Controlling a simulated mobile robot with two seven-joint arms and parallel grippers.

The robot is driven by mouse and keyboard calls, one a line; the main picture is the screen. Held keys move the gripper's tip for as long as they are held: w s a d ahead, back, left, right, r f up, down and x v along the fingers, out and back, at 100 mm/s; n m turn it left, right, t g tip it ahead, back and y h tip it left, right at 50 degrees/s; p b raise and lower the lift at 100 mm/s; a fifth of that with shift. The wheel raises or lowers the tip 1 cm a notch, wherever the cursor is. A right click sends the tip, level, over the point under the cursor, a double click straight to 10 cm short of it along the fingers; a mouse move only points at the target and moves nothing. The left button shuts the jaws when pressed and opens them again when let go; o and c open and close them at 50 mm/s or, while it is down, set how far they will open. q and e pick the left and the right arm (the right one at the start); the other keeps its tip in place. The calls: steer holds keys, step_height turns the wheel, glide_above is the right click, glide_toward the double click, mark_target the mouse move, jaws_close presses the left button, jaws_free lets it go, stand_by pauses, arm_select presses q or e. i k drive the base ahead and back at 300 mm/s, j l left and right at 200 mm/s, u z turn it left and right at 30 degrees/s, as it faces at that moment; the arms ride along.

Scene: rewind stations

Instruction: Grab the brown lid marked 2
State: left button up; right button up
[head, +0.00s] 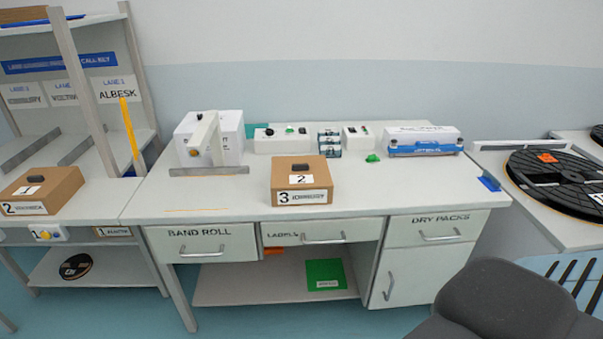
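A brown lid marked 2 (299,168) lies on top of a brown box (301,197) whose front label reads 3. The lid has a small dark handle and a white tag with the 2. The box stands near the middle of the white bench. Another brown box (50,203), with a front label starting with 2, stands on the bench at the left. Neither of my grippers is in view.
On the bench (420,187), a white dispenser (205,138) stands left of the middle box, and small devices line the back. A blue and white pack (424,142) lies at the back right. A large black reel (560,180) lies far right.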

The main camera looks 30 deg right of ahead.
mark_target(300, 171)
steer(key=l, duration=0.4)
steer(key=i+l+z, duration=0.1)
steer(key=l, duration=0.35)
steer(key=i+l, duration=0.15)
steer(key=l, duration=0.25)
steer(key=l+z, duration=0.1)
steer(key=l, duration=0.3)
steer(key=i+l+z, duration=0.1)
steer(key=l, duration=0.35)
steer(key=i+l, duration=0.2)
steer(key=l, duration=0.2)
